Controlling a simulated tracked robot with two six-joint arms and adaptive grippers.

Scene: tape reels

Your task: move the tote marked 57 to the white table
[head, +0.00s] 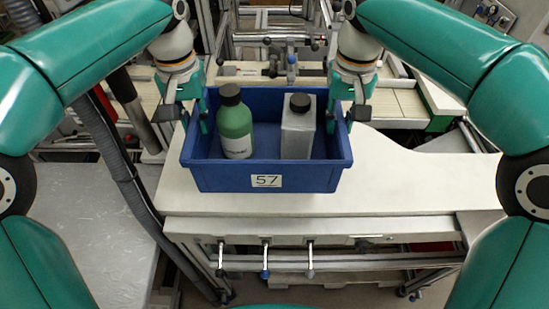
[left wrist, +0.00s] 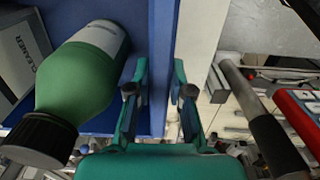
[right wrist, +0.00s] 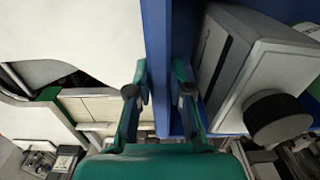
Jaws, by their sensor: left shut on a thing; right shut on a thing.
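The blue tote (head: 215,178) bears a white label reading 57 (head: 267,181) on its near wall. It is over the white table (head: 420,185); I cannot tell whether its base touches the top. Inside stand a green bottle (head: 234,125) with a dark cap, at left, and a grey-white container (head: 297,135) with a black cap, at right. My left gripper (head: 196,117) is shut on the tote's left wall, which shows between its fingers in the left wrist view (left wrist: 161,60). My right gripper (head: 341,112) is shut on the right wall, seen in the right wrist view (right wrist: 157,50).
The white tabletop is clear to the right of the tote. Behind it are a workbench with metal rails (head: 272,70) and a light slatted surface (head: 395,103). A grey corrugated hose (head: 125,165) runs down at left. Levers (head: 265,258) hang below the table's front edge.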

